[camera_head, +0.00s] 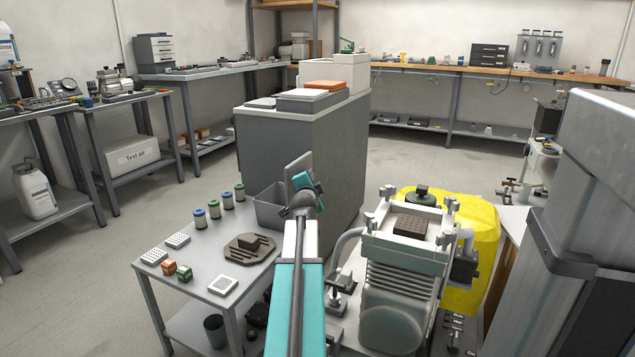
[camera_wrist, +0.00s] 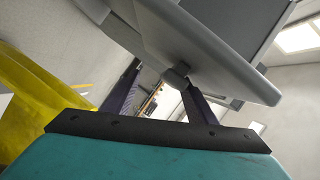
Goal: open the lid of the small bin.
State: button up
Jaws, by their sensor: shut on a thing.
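The small grey bin (camera_head: 268,212) stands at the back right of the low grey table, beside the large grey cabinet. Its lid (camera_head: 297,166) is raised at a steep tilt, and the bin's mouth shows open. In the wrist view the lid (camera_wrist: 205,45) fills the upper middle, with a small grey knob (camera_wrist: 176,77) on its face. My gripper (camera_head: 304,187) is at the lid, beside the bin's right side. In the wrist view my gripper (camera_wrist: 160,74) has its dark fingers around the knob. The exact contact is partly hidden.
A compressor (camera_head: 400,270) and a yellow object (camera_head: 483,240) stand right of my arm. The grey cabinet (camera_head: 310,150) is close behind the bin.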

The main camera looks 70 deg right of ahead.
jog(key=shift+w+a+f, duration=0.1)
jog(key=shift+a+f, duration=0.2)
jog(key=shift+f, duration=0.05)
jog(key=b+v, duration=0.6)
jog(key=v, duration=0.7)
jog(key=shift+r+b, duration=0.3)
jog(key=shift+r, duration=0.05)
jog(key=shift+a+r, duration=0.1)
jog(key=shift+r, duration=0.1)
dwell(0.5)
